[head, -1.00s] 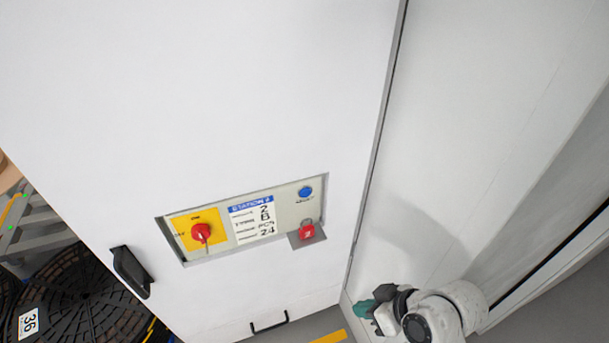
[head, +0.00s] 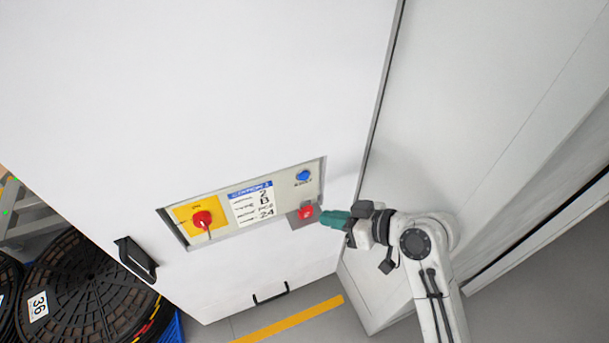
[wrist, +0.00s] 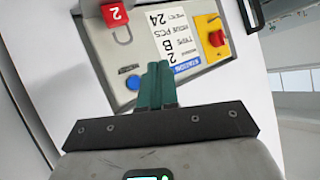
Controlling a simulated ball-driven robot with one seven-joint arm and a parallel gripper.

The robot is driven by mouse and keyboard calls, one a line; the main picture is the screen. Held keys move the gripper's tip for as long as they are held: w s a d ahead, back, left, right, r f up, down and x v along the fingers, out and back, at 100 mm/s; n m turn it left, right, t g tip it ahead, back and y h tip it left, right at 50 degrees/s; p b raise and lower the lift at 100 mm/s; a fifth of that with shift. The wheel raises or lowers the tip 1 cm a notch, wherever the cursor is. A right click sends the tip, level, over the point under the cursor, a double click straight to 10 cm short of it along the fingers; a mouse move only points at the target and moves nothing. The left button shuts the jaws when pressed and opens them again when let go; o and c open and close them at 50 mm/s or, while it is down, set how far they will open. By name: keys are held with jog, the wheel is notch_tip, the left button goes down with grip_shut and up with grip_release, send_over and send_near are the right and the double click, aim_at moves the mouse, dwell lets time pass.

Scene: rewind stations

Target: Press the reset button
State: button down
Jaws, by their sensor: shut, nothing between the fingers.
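The blue reset button (head: 303,175) sits at the upper right of the recessed control panel (head: 283,188) on the white cabinet. In the wrist view the blue button (wrist: 133,82) shows just left of my fingertips. My gripper (head: 327,217) has green fingers, shut and empty. In the head view it is to the right of the panel, below and right of the blue button, apart from it as far as I can see. In the wrist view my gripper (wrist: 157,68) points at the panel face, its tips overlapping the panel's edge area beside the label.
A red padlock (head: 306,212) marked 2 hangs at the panel's lower right, close to my fingers. A red rotary switch (head: 203,218) on a yellow plate is at the left. A black handle (head: 134,259) juts from the cabinet. Black reels (head: 80,290) stand at lower left.

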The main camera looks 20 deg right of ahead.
jog(key=w+b, duration=0.2)
jog(key=w, duration=0.6)
jog(key=shift+w, duration=0.35)
jog(key=shift+w, duration=0.1)
dwell(1.8)
jog(key=shift+w, duration=0.3)
jog(key=shift+w, duration=0.4)
dwell(0.6)
dwell(0.3)
jog(key=shift+s+p, duration=0.3)
jog(key=shift+s, duration=0.5)
jog(key=s+p, duration=0.1)
jog(key=s, duration=0.4)
jog(key=shift+p, duration=0.3)
